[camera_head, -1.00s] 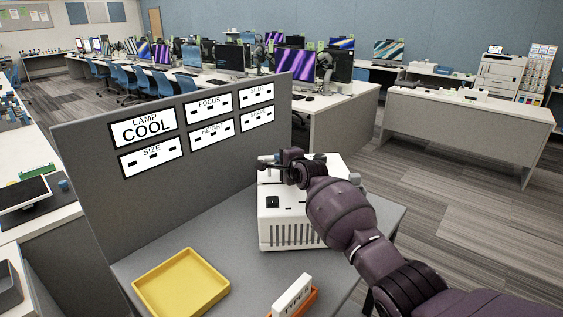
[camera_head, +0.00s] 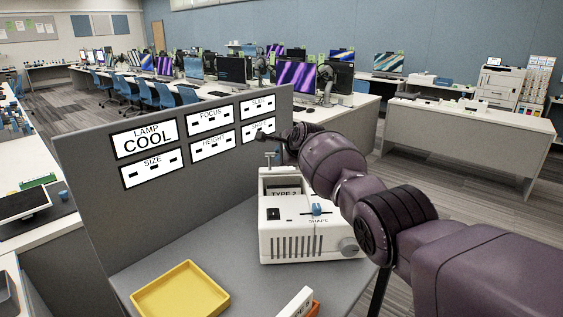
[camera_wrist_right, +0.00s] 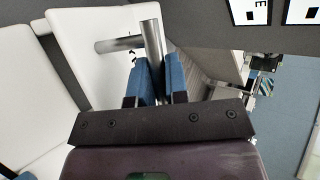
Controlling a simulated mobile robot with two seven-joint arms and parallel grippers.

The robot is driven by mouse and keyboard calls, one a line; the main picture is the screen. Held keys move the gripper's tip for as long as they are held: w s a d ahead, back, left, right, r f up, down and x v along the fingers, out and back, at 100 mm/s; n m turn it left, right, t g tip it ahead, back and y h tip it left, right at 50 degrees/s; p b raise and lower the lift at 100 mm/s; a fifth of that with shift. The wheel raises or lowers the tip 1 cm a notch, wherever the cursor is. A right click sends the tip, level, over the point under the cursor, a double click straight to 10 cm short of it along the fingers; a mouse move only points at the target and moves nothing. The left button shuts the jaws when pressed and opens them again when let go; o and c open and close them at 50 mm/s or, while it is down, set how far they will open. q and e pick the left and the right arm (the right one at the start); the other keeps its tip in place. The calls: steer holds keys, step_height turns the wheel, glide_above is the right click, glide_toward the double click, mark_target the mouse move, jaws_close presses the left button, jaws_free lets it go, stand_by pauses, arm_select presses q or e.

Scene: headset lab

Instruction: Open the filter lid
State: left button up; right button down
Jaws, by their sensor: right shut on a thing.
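The white machine (camera_head: 300,245) stands on the grey desk and bears the word SHAPE. Its top shows a dark recess with a label reading TYPE 2 (camera_head: 284,193). My right gripper (camera_head: 265,137) is above its back left part. In the right wrist view my right gripper (camera_wrist_right: 160,80) has its blue pads shut on a metal T-shaped handle (camera_wrist_right: 152,40), beside white panels (camera_wrist_right: 85,50). A small metal T-shaped post (camera_head: 270,159) shows at the machine's back left. My arm hides the machine's back right, and I cannot make out the whole lid. My left gripper is out of view.
A grey partition (camera_head: 90,215) with white label signs (camera_head: 212,121) stands behind the machine, close to my right gripper. A yellow tray (camera_head: 180,291) lies at the front left. A white block in an orange holder (camera_head: 299,305) is at the front edge.

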steer(key=shift+w+r, duration=0.15)
steer(key=shift+w, duration=0.15)
steer(key=shift+r, duration=0.15)
stand_by(0.3)
steer(key=c, duration=1.2)
jaws_free()
steer(key=shift+o, duration=0.3)
